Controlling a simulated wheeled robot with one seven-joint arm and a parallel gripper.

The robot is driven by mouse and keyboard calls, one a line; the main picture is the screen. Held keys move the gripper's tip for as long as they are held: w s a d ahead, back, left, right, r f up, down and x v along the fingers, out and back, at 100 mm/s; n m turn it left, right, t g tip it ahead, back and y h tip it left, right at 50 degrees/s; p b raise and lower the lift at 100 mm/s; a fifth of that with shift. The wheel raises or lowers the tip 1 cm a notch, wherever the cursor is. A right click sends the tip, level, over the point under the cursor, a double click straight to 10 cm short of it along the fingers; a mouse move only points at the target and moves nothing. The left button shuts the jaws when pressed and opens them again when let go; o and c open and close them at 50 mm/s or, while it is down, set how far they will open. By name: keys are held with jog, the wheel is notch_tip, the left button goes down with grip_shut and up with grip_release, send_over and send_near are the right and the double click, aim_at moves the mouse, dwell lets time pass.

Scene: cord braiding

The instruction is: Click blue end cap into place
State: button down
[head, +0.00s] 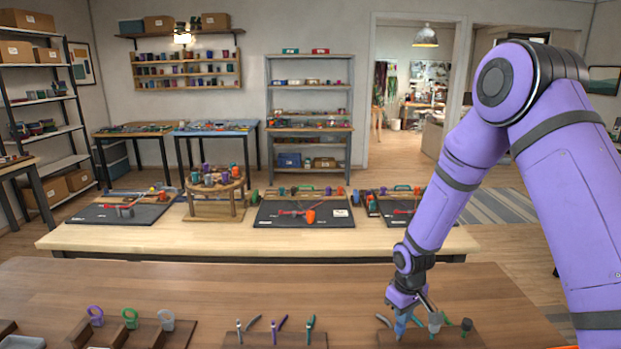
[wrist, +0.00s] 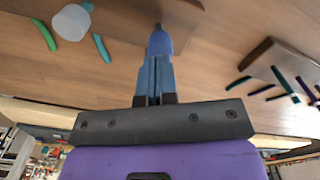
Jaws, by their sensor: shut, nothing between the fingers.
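My gripper (head: 402,307) is at the lower right in the head view, low over a dark wooden stand (head: 450,339) at the near table's edge. In the wrist view its two blue-grey fingers (wrist: 155,82) are together, with nothing visible between them. A rounded blue piece with a narrow grey end (wrist: 160,42) shows right at the fingertips. I cannot tell whether it is the blue end cap or a tool, nor whether it touches the fingers. A blue shape (head: 401,326) also shows below my gripper in the head view. No end cap is clearly recognisable.
A white-headed tool (wrist: 71,22) and a green handle (wrist: 45,35) are close beside my gripper. Another stand (head: 275,338) holds several slim tools to the left. A rack with purple, green and grey rings (head: 130,318) is further left. The table's middle is clear.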

jog(key=shift+f, duration=1.05)
jog(key=shift+r, duration=0.1)
jog(key=shift+r, duration=3.9)
jog(key=s+d+r+m+t, duration=0.15)
jog(key=s+r, duration=0.35)
jog(key=r, duration=0.7)
jog(key=s+d+r+m+t, duration=0.1)
jog(key=s+d+r+m, duration=0.3)
jog(key=r, duration=0.8)
jog(key=s+r+t, duration=0.1)
jog(key=s+r, duration=0.3)
jog(key=s, duration=0.6)
jog(key=s+d+r+t, duration=0.1)
jog(key=s+r, duration=0.4)
jog(key=s, duration=0.5)
jog(key=shift+s+d+t, duration=0.15)
jog(key=shift+d+t, duration=0.1)
jog(key=shift+t, duration=0.1)
